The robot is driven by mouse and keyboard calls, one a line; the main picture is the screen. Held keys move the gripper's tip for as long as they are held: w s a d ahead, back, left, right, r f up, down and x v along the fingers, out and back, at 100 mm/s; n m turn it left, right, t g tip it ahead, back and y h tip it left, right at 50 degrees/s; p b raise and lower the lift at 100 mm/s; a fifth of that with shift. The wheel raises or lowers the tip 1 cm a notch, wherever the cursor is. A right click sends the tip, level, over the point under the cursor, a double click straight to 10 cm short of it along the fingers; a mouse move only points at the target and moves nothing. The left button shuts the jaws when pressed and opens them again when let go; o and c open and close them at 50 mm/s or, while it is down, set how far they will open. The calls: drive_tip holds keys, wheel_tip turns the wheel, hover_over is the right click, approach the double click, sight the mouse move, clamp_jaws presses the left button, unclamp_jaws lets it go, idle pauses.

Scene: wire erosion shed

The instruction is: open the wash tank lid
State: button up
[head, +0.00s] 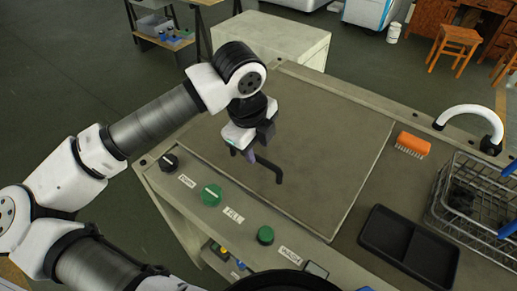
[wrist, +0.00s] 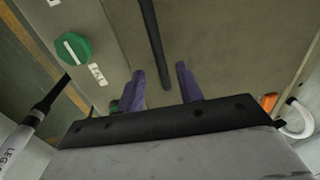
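The wash tank lid (head: 330,130) is a large flat grey-brown panel lying closed in the bench top; part of it shows in the wrist view (wrist: 215,40). Its dark bar handle (head: 271,168) stands near the lid's front edge. In the wrist view the handle (wrist: 152,35) runs down from the top edge to between my two purple fingers. My gripper (head: 250,157) is over the front part of the lid, pointing down. Its fingers (wrist: 159,75) are apart, one on each side of the bar, with gaps visible. Contact with the handle cannot be seen.
Right of the lid are an orange brush (head: 412,145), a black tray (head: 408,246), a wire basket (head: 478,205) and a white curved tap (head: 468,110).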

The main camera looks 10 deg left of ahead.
sight(260, 158)
drive_tip(key=shift+w+d+f, duration=0.1)
drive_tip(key=shift+w+f, duration=0.1)
drive_tip(key=shift+f, duration=0.7)
drive_tip(key=shift+w+d+f, duration=0.1)
drive_tip(key=shift+w+f, duration=0.05)
drive_tip(key=shift+f, duration=0.7)
clamp_jaws()
